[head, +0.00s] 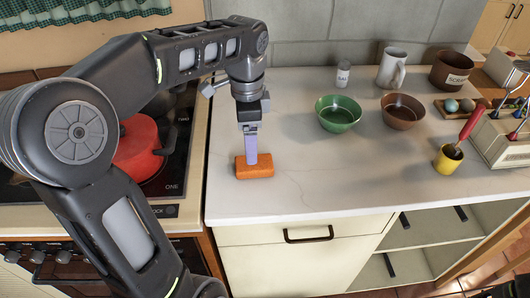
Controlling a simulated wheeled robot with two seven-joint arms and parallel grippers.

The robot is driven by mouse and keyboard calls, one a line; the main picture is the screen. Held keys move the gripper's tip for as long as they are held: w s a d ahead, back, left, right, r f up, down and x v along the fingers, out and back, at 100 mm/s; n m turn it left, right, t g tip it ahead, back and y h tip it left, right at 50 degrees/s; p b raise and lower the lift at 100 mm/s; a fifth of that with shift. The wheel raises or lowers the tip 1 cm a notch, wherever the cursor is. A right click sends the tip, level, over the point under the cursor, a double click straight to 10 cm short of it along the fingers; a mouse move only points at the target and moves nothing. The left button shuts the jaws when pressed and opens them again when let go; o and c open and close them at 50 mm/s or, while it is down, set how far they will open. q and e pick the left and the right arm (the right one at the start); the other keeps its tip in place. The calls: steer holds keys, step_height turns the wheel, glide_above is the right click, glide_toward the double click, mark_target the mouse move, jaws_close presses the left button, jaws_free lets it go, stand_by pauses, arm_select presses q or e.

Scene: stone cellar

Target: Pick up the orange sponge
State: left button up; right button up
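The orange sponge (254,171) lies on the pale marble counter near its left front edge. My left gripper (251,156) points straight down right above the sponge, its fingertips at the sponge's top back edge. I see the fingers edge-on as one purple strip, so the gap between them is hidden. Whether they touch or grip the sponge cannot be told. The sponge seems to rest on the counter. My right gripper is not in view.
A stove with a red pot (138,150) stands left of the counter. A green bowl (338,114), brown bowl (402,111), white mug (391,69), shaker (343,75), brown pot (451,70) and yellow cup (447,160) stand right. The counter right of the sponge is clear.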

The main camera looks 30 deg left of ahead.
mark_target(254, 166)
arm_select(q)
steer(key=shift+s+r, duration=0.1)
steer(key=shift+s, duration=0.15)
steer(key=shift+w+f, duration=0.1)
steer(key=shift+f, duration=1.25)
steer(key=shift+w+d+f+p, duration=0.15)
steer(key=shift+f+p, duration=0.25)
steer(key=shift+f, duration=2.25)
steer(key=shift+c, duration=0.2)
steer(key=c, duration=1.4)
